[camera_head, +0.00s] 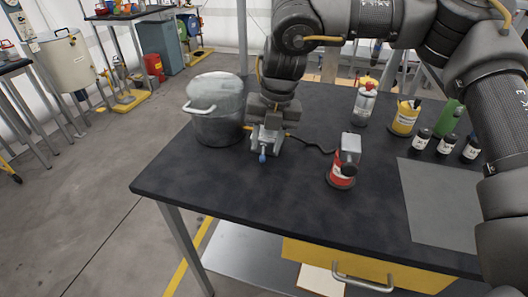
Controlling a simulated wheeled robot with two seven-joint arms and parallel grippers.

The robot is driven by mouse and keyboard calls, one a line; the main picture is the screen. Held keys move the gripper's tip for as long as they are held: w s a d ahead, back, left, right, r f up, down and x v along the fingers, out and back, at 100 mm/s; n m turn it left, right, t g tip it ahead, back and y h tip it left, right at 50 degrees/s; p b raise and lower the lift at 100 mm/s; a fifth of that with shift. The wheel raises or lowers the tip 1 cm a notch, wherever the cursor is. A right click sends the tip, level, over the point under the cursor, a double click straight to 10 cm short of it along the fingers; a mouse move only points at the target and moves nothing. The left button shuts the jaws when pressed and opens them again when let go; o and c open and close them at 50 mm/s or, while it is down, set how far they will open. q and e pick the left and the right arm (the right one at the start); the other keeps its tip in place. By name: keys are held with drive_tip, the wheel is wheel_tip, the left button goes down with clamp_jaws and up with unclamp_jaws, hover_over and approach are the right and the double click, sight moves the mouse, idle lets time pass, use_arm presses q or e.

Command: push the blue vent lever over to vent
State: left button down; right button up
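The blue vent lever shows as a small blue tip (262,158) at the front of a grey metal fitting (266,143) on the dark table. My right gripper (268,124) points down right over this fitting, just right of the large grey pot (216,122). The gripper hides most of the fitting and its own fingertips. I cannot tell whether it is open or shut, or whether it touches the lever. My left gripper is not in view.
A dark hose runs from the fitting towards a red can (341,178) with a silver top. A white bottle (364,104), a yellow tin (404,118), several dark jars and a green bottle (449,118) stand at the back right. The table's front left is clear.

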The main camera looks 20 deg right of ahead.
sight(263, 158)
drive_tip(key=shift+a+f, duration=0.15)
drive_tip(key=shift+f, duration=0.8)
drive_tip(key=shift+a+f, duration=0.15)
drive_tip(key=shift+f, duration=0.75)
clamp_jaws()
